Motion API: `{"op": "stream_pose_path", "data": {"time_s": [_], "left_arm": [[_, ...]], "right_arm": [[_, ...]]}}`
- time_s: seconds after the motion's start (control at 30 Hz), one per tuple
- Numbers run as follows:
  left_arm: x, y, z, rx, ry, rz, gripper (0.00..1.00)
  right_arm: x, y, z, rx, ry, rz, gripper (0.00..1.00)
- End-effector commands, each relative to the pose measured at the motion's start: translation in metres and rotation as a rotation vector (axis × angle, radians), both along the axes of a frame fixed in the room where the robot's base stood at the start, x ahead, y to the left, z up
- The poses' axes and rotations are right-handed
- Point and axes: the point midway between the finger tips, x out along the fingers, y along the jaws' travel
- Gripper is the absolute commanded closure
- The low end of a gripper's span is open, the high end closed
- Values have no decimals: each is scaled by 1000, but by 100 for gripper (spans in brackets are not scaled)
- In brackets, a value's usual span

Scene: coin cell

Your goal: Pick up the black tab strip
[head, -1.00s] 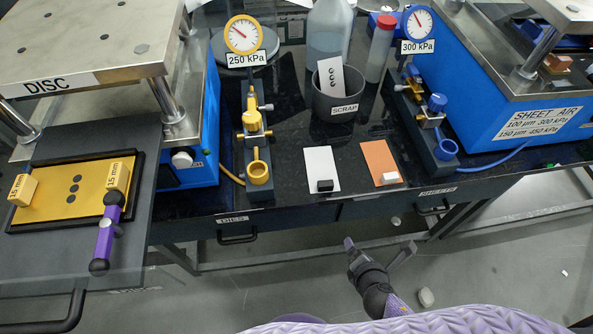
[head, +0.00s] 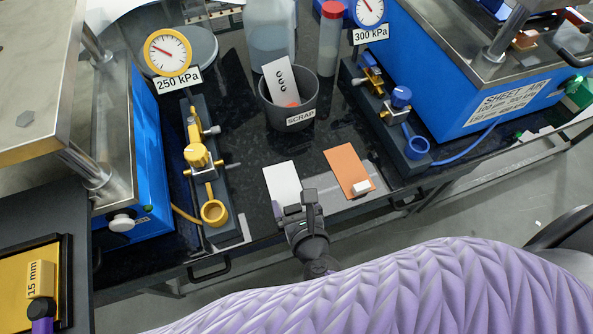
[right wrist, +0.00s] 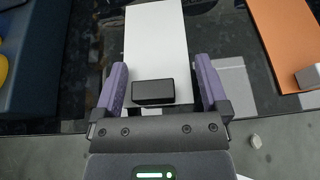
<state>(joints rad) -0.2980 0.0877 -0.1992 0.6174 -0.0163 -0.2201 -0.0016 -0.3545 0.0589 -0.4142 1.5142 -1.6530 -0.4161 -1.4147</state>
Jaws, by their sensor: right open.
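The black tab strip is a white sheet (head: 282,182) on the dark bench, with a black block-shaped tab (right wrist: 153,92) at its near end. In the right wrist view the white part (right wrist: 155,40) runs away from me. My right gripper (head: 294,202) is at the near end of the strip. In the right wrist view its purple fingers (right wrist: 161,80) are open, one on each side of the tab, with gaps between. In the head view the gripper hides the tab. My left gripper is not in view.
An orange sheet (head: 347,168) with a white tab (head: 362,187) lies just to the right. The scrap cup (head: 301,107) stands behind. A yellow valve stand (head: 197,155) is at left, a blue one (head: 402,97) at right.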

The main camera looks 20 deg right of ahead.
Motion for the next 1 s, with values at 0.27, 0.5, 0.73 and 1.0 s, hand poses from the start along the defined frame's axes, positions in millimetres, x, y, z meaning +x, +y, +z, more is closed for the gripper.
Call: {"op": "stream_pose_path", "data": {"time_s": [0.27,0.5,0.73,1.0], "left_arm": [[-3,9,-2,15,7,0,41],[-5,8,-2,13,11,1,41],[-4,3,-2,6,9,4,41],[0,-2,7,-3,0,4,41]], "right_arm": [[-2,4,-1,0,0,1,6],[-2,4,-1,1,0,1,55],[-2,4,-1,1,0,1,100],[-2,4,10,3,-1,0,100]]}}
